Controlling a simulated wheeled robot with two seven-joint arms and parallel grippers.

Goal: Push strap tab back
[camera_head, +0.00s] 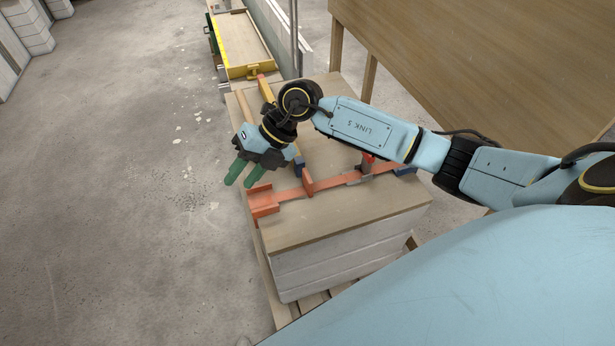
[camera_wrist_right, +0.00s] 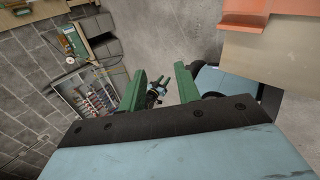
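An orange strap-like piece (camera_head: 291,194) runs across the wooden top of a white stack. It has an upright tab (camera_head: 308,182) partway along and a broader raised end (camera_head: 262,201) at the left edge. A red piece (camera_head: 367,163) stands at its right part. My right gripper (camera_head: 238,181) hangs past the left edge of the top, beside the orange end and apart from it. Its green fingers are spread with nothing between them, as the right wrist view (camera_wrist_right: 160,70) also shows. My left gripper does not show in the head view.
The wooden top (camera_head: 335,207) rests on a white layered block (camera_head: 345,255). A yellow-edged tray (camera_head: 245,45) lies beyond it. A large wooden panel (camera_head: 480,70) stands at the right. The grey floor (camera_head: 120,180) at left is clear.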

